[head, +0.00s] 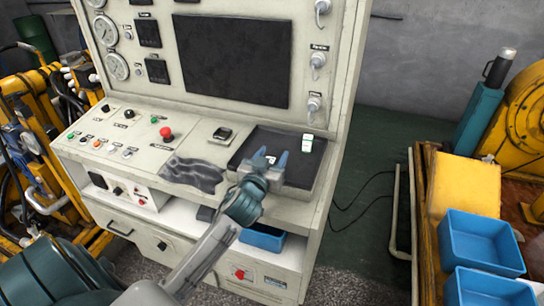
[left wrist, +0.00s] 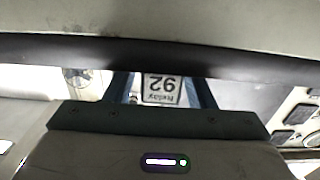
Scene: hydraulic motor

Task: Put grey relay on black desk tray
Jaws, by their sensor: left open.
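The black desk tray (head: 253,146) lies on the sloping desk of the grey control cabinet. My left gripper (head: 270,158) is over the tray's front left part, its blue fingers open. A small pale block, the grey relay (head: 271,160), shows between the fingertips. In the left wrist view its label "Relay 92" (left wrist: 163,88) appears upside down between the two fingers (left wrist: 163,92). A dark band crosses in front of the fingertips there, so I cannot tell whether the relay touches the tray. A white and green block (head: 308,143) stands at the tray's back right. My right gripper is out of view.
A crumpled grey cloth (head: 192,173) lies left of the tray. A red button (head: 166,132) and other switches are further left. A blue bin (head: 262,237) sits on the shelf below. The cabinet's upright panel (head: 232,60) rises behind the tray.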

